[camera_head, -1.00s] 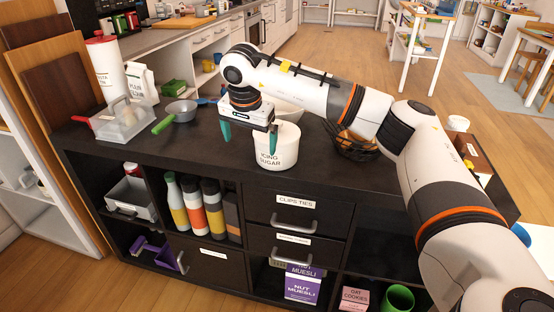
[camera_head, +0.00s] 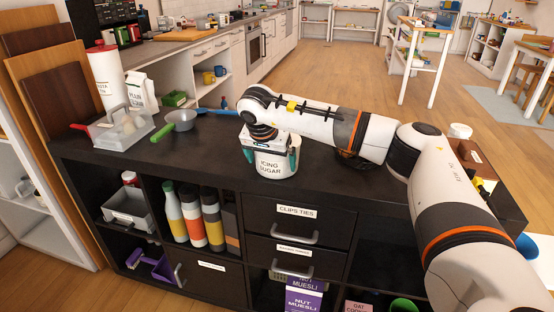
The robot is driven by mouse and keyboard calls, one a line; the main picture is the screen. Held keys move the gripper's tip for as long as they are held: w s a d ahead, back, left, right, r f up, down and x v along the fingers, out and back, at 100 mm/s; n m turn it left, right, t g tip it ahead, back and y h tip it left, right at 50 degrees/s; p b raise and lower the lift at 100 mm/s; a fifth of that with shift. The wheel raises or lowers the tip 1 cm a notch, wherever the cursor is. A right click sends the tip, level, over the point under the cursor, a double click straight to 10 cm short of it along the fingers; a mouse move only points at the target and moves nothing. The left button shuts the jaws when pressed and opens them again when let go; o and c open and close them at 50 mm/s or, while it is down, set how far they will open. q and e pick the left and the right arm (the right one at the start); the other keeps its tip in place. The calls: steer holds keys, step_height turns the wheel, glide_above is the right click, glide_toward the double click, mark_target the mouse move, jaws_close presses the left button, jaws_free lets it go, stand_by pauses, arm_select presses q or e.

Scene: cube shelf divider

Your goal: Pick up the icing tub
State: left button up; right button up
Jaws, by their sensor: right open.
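The icing tub (camera_head: 272,168) is a white round tub labelled "ICING SUGAR". It stands upright on the dark top of the shelf unit, near its front middle. My right gripper (camera_head: 270,158) is over the tub, pointing down, with its teal fingers on the left and right sides of the tub's upper part. The jaws are open; whether the fingers touch the tub cannot be told. The gripper body hides the tub's top. My left gripper is not in view.
A clear-lidded box (camera_head: 122,130), a grey pan (camera_head: 181,118) with a green handle, and a flour bag (camera_head: 141,90) stand left on the dark top (camera_head: 200,160). A wire basket (camera_head: 354,161) is partly hidden behind my right arm. The top's front left is clear.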

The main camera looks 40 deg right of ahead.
steer(key=shift+w+d+f, duration=0.15)
steer(key=shift+d+f, duration=0.05)
steer(key=shift+f, duration=0.4)
steer(key=shift+r, duration=0.15)
steer(key=c, duration=1.1)
